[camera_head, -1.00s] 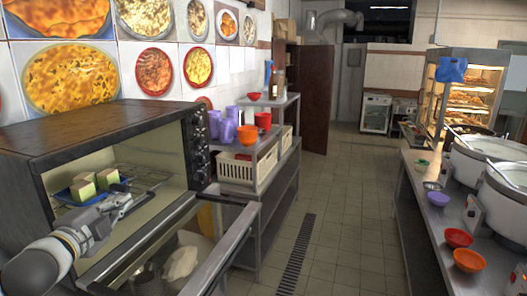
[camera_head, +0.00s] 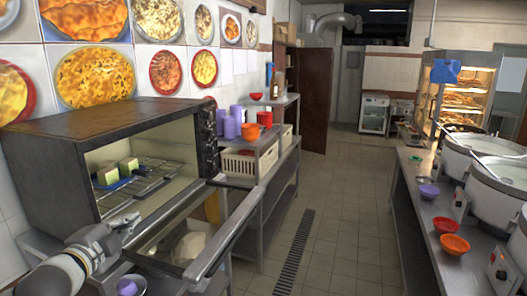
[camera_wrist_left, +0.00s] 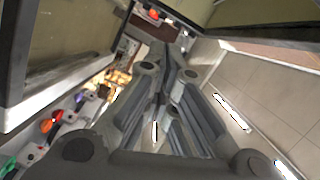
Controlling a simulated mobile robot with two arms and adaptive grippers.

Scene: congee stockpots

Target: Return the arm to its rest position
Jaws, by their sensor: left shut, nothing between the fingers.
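My left arm comes in from the lower left in the head view. Its gripper (camera_head: 128,222) is shut and empty, just in front of the open oven (camera_head: 60,142), by the near end of its lowered door (camera_head: 205,232). In the left wrist view the two fingers (camera_wrist_left: 164,85) meet with nothing between them. Inside the oven, a blue tray (camera_head: 112,184) with pale green-sided blocks (camera_head: 128,166) sits on the wire rack (camera_head: 150,178), apart from the gripper. My right gripper is not in view.
A grey shelf unit (camera_head: 270,140) with purple cups (camera_head: 229,128) and a cream crate (camera_head: 238,163) stands beyond the oven. The tiled aisle (camera_head: 335,235) is clear. At right, a counter holds large pots (camera_head: 497,185), orange bowls (camera_head: 455,244) and a lit food cabinet (camera_head: 462,90).

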